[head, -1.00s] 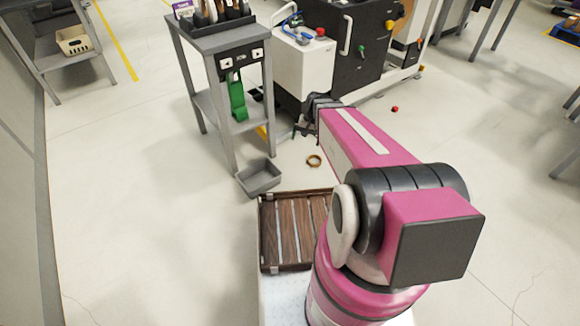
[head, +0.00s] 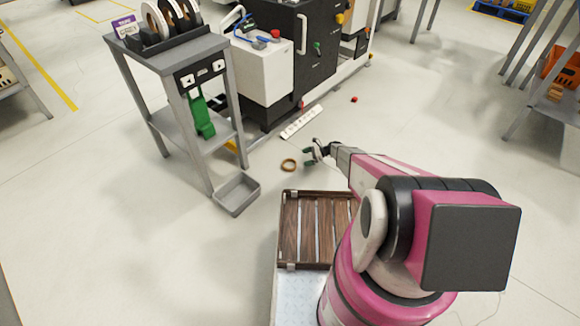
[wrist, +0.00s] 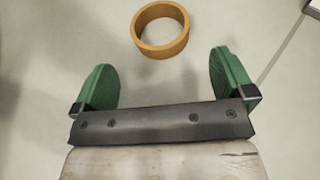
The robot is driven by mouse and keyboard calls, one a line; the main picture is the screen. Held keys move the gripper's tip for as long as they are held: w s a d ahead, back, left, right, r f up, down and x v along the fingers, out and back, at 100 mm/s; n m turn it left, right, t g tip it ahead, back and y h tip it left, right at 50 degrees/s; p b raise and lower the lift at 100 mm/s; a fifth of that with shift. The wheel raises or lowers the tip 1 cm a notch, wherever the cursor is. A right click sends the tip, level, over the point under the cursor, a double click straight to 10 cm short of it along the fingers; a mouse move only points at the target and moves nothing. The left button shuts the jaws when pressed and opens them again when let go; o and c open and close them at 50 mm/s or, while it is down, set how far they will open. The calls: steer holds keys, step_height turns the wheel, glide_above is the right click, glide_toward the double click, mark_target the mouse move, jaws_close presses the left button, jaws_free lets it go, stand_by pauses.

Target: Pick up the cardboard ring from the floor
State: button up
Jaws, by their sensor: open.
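The cardboard ring (head: 289,165) is a small brown band lying on the pale floor, just left of my gripper in the head view. In the wrist view the ring (wrist: 160,46) lies beyond the fingertips, roughly centred between them, with its hollow middle showing floor. My gripper (head: 309,156) is open and empty. In the wrist view its two green fingers (wrist: 164,72) stand wide apart, wider than the ring. The ring is apart from both fingers. The gap in height between the fingertips and the floor is hard to tell.
A grey bin (head: 237,194) stands on the floor left of the ring, by a grey table (head: 165,52) holding reels. A white strip (head: 301,121) lies on the floor near the machine (head: 285,50). A small red object (head: 354,99) lies farther back. Floor around the ring is clear.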

mark_target(291, 167)
steer(key=x, duration=0.5)
steer(key=shift+a, duration=0.15)
steer(key=shift+f+x, duration=0.25)
steer(key=shift+x, duration=2.4)
steer(key=shift+s, duration=0.15)
steer(key=c, duration=0.5)
